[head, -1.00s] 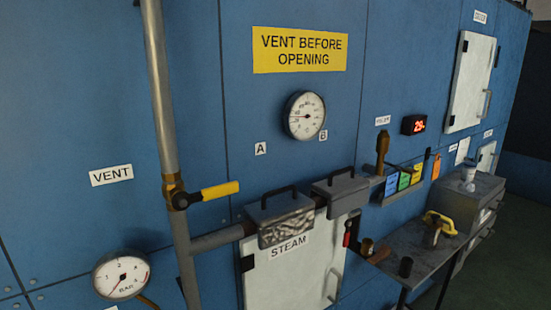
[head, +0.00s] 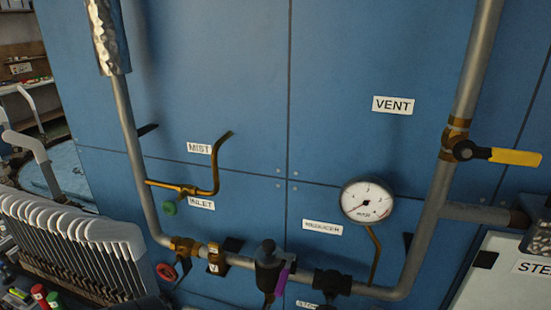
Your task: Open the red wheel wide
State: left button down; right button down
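A small red wheel (head: 166,271) shows at the lower left of the head view. It sits just below and left of a brass valve body (head: 185,246) on the grey pipe, at the foot of the pipe's bend. An INLET label (head: 202,204) is on the blue wall above that valve. Its setting cannot be told at this size. Neither of my grippers can be made out in the head view.
A black fitting (head: 268,265) with a purple part sits right of the wheel. A pressure gauge (head: 367,200) and a yellow-handled VENT valve (head: 505,156) are farther right.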

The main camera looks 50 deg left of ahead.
aim_at(169, 270)
jog(key=u, duration=2.45)
jog(key=j+z, duration=0.1)
jog(key=z, duration=0.5)
jog(key=i+j+z, duration=0.15)
jog(key=j+z, duration=0.3)
jog(key=j, duration=0.4)
jog(key=j+z, duration=0.45)
jog(key=j, duration=0.4)
